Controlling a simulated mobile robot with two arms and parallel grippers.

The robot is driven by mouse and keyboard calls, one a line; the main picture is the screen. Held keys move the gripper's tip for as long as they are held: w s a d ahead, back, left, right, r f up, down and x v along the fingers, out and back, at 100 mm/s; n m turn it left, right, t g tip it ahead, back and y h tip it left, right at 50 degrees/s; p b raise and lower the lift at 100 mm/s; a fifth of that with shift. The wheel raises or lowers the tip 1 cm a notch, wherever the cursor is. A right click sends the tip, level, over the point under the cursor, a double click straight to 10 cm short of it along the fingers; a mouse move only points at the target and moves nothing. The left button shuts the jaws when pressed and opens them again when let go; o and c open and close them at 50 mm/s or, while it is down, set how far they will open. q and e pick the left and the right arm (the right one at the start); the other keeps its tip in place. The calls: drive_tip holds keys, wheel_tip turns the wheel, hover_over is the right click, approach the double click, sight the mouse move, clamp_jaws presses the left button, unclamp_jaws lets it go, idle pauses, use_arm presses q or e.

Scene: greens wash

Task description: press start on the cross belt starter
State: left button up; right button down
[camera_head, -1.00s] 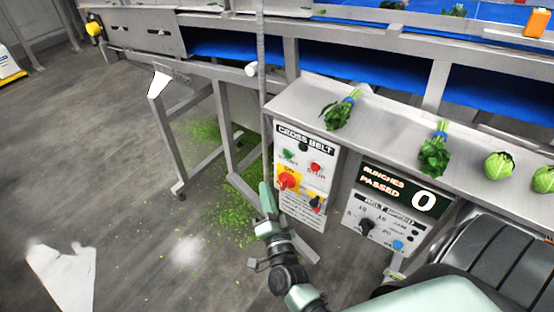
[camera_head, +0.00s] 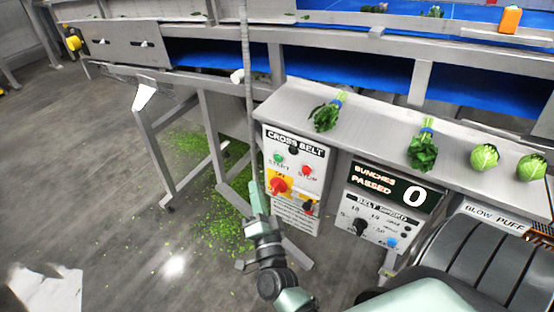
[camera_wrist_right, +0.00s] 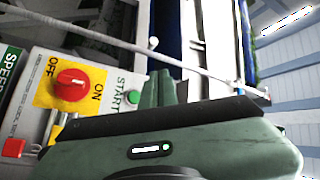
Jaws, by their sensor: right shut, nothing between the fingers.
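The cross belt starter (camera_head: 294,213) is a pale box under the steel ledge. My right gripper (camera_head: 256,190) is shut and empty, just left of the box's lower half, below the start button. In the right wrist view the fingers (camera_wrist_right: 158,88) point up beside the green start button (camera_wrist_right: 133,97); I cannot tell whether they touch the box. My left gripper is not in view.
A steel ledge (camera_head: 385,133) above the box carries two leafy bunches (camera_head: 422,150) and two round green heads (camera_head: 484,157). A counter panel (camera_head: 395,187) reads 0. A thin pole (camera_head: 246,80) stands left of the box. Leaf scraps litter the floor.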

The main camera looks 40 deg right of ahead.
sight(278, 158)
drive_tip(key=w+d, duration=0.3)
drive_tip(key=d, duration=0.4)
drive_tip(key=shift+w+d+b, duration=0.15)
drive_tip(key=shift+d+b, duration=0.25)
idle(1.7)
drive_tip(key=shift+w+d, duration=0.15)
drive_tip(key=shift+d, duration=0.25)
